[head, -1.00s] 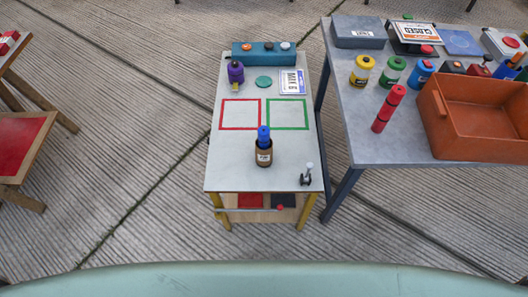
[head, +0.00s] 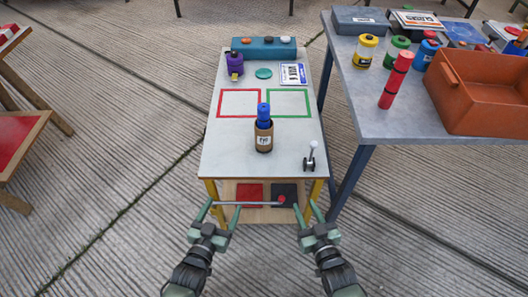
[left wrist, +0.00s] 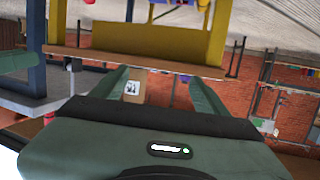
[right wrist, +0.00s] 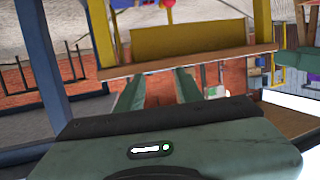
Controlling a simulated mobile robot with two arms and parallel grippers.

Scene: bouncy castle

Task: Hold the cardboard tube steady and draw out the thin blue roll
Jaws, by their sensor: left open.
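The brown cardboard tube (head: 264,144) stands upright near the front middle of the small grey table, with a white label on its side. The thin blue roll (head: 264,113) sticks up out of its top; its lower part is hidden inside. My left gripper (head: 219,212) is open and empty in front of the table's left front edge. My right gripper (head: 308,212) is open and empty in front of the right front edge. Both are short of the tube, apart from it.
A red square outline (head: 220,104) and a green one (head: 309,103) lie behind the tube. A small lever (head: 310,162) stands at the front right corner. A purple object (head: 235,64) and teal box (head: 264,48) are at the back. A bigger table with an orange bin (head: 489,111) stands right.

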